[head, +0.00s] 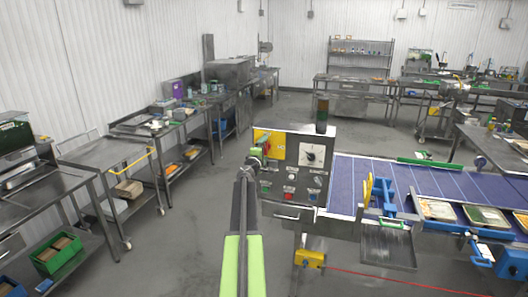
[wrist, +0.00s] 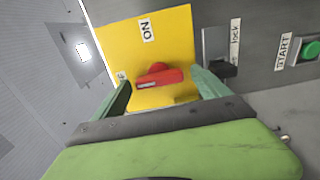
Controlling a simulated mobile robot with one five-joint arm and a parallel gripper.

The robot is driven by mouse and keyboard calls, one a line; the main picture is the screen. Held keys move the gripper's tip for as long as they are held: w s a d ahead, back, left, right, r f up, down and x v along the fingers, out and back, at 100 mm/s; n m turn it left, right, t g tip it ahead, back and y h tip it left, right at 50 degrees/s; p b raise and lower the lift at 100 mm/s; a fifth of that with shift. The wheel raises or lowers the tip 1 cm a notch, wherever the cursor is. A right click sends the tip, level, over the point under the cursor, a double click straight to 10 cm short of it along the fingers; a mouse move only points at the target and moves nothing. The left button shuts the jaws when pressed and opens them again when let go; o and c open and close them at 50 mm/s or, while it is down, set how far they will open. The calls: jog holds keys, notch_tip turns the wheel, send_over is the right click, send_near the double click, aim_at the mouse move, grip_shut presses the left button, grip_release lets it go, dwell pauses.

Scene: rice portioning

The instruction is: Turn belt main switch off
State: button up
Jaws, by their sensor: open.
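The belt main switch is a red rotary handle (wrist: 160,78) on a yellow plate (wrist: 172,35) of the control panel (head: 290,188). In the wrist view the handle lies nearly level, across the picture. An ON label (wrist: 147,30) is above it, and a small, partly hidden label is at its left. My gripper (wrist: 163,84) is open, with one green finger on each side of the handle. I cannot tell whether either finger touches it. In the head view my gripper (head: 259,156) is at the plate's lower left and covers part of it.
A black lock part (wrist: 222,69) sits close beside the right finger. A green START button (wrist: 309,50) is farther right. The blue conveyor belt (head: 355,178) with trays extends right of the panel. Steel tables (head: 110,155) stand at left, with free floor between.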

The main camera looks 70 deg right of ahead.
jog(key=a, duration=1.7)
jog(key=shift+s, duration=0.4)
jog(key=shift+a, duration=0.1)
